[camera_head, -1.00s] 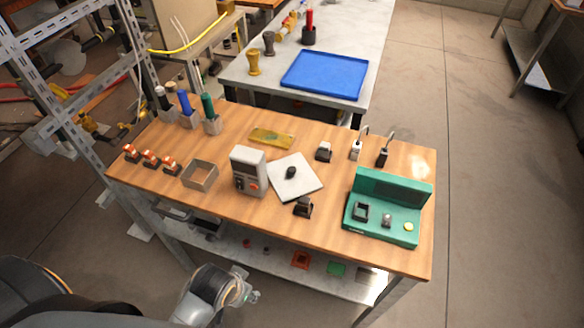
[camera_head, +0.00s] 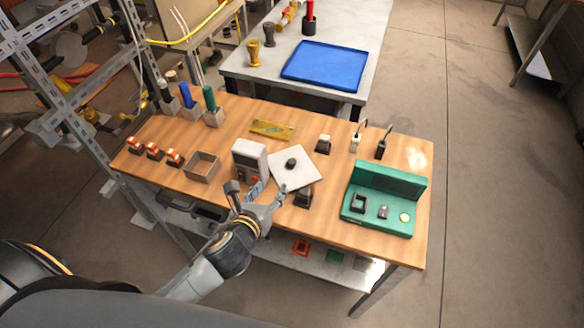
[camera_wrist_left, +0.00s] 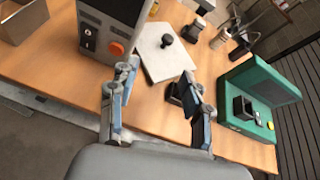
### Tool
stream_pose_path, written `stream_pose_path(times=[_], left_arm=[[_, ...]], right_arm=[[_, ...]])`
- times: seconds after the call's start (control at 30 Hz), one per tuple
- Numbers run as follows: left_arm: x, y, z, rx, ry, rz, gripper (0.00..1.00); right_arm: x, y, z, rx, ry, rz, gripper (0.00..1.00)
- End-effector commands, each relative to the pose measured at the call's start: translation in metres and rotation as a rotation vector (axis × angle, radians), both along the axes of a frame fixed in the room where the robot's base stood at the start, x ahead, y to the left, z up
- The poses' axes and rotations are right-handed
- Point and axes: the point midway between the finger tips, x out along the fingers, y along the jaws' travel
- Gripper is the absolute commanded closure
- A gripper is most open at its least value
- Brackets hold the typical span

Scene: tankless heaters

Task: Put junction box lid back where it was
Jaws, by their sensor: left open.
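A white square plate with a black knob (camera_head: 305,170), which looks like the lid, lies flat on the wooden table in the head view. It also shows in the left wrist view (camera_wrist_left: 166,56), beyond my fingers. My left gripper (camera_head: 257,190) is open and empty at the table's front edge, in front of the plate and apart from it. An open-topped square box (camera_head: 202,166) stands left of the grey device. My right gripper is not in view.
A grey device with an orange button (camera_head: 249,160) stands just left of the plate, close to my left gripper. A small black part (camera_head: 303,198) and a green fixture (camera_head: 380,212) are to the right. A brass plate (camera_head: 271,130) lies behind.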

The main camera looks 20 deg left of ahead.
Motion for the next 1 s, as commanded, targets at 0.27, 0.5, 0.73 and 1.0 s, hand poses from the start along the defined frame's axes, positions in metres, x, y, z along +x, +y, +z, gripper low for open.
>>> stream_pose_path(times=[0.27,0.5,0.73,1.0], left_arm=[[0.019,-0.008,-0.002,0.179,-0.047,-0.117,0.51],[0.062,-0.010,-0.018,0.173,-0.047,-0.114,0.51],[0.082,-0.011,-0.029,0.173,-0.045,-0.115,0.51],[0.110,-0.011,-0.039,0.170,-0.045,-0.112,0.51]], right_arm=[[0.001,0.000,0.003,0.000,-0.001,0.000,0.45],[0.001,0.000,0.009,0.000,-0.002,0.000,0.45],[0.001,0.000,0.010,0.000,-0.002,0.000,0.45],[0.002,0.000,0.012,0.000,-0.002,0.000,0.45]])
